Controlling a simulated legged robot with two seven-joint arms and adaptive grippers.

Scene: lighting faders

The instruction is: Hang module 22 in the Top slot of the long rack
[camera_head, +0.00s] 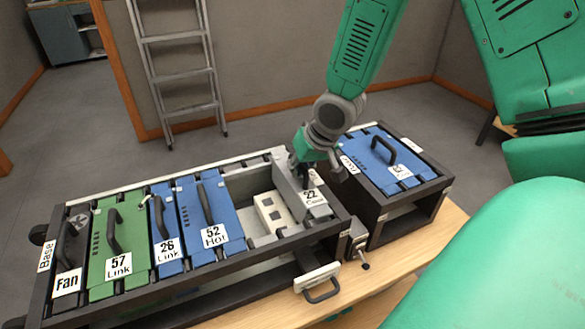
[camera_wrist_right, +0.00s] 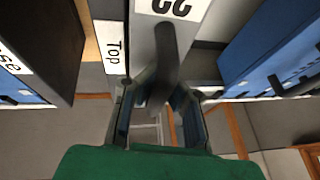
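Module 22 (camera_head: 313,197) is a grey module with a white label and a dark handle, at the right end of the long rack (camera_head: 255,246). Its grey side wall shows above the open bay on its left; whether it is fully seated I cannot tell. My right gripper (camera_head: 313,172) is over its handle. In the right wrist view the fingers (camera_wrist_right: 158,100) close around the dark handle (camera_wrist_right: 166,60), with module 22's label (camera_wrist_right: 165,6) upside down above. The Top label (camera_wrist_right: 113,47) is beside the module. My left gripper is not in view.
The long rack also holds Fan (camera_head: 68,260), green 57 (camera_head: 118,245), blue 26 (camera_head: 165,230) and blue 52 (camera_head: 208,215). An open bay with a white block (camera_head: 273,213) lies beside 52. A short rack (camera_head: 405,205) with a blue module stands close on the right.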

